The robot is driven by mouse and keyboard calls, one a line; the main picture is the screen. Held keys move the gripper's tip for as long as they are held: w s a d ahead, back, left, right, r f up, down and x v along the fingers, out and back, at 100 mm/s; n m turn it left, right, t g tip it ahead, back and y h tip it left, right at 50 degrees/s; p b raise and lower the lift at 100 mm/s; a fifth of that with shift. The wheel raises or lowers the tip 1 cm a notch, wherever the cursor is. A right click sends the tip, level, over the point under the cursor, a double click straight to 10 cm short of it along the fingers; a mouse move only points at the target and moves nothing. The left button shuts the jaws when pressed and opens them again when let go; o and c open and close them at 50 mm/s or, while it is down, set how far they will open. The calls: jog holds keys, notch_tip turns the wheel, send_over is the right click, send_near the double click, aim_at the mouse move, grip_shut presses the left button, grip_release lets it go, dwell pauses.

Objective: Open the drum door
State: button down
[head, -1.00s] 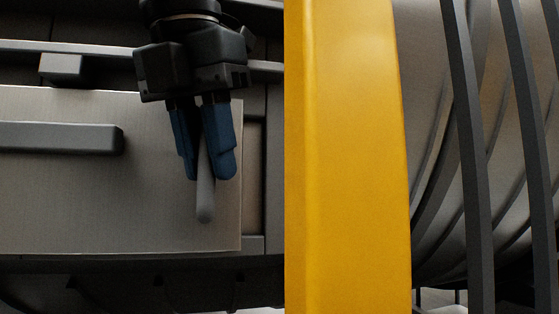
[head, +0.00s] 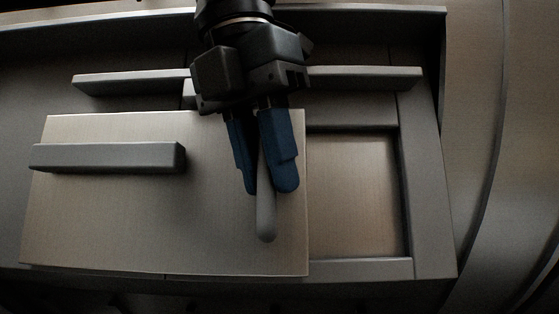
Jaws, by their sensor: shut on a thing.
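The drum door (head: 110,225) is a flat, light metal panel in front of a dark grey frame. It covers the left and middle part of the frame. A framed recess (head: 355,190) with a brownish-grey surface shows to the right of the door's right edge. A pale grey rod-shaped handle (head: 266,224) stands near the door's right edge. My gripper (head: 264,190) comes down from above, its blue fingers shut on the handle. The rounded lower end of the handle sticks out below the fingertips. The upper part is hidden between the fingers.
A grey horizontal bar (head: 108,158) juts from the left part of the door. A long rail (head: 365,78) runs above the door. The frame's right upright (head: 428,180) stands beyond the recess. The curved drum side (head: 515,160) is at the far right.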

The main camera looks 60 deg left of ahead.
jog(key=c, duration=1.1)
grip_release()
jog(key=shift+o, duration=0.2)
jog(key=shift+w+d, duration=0.1)
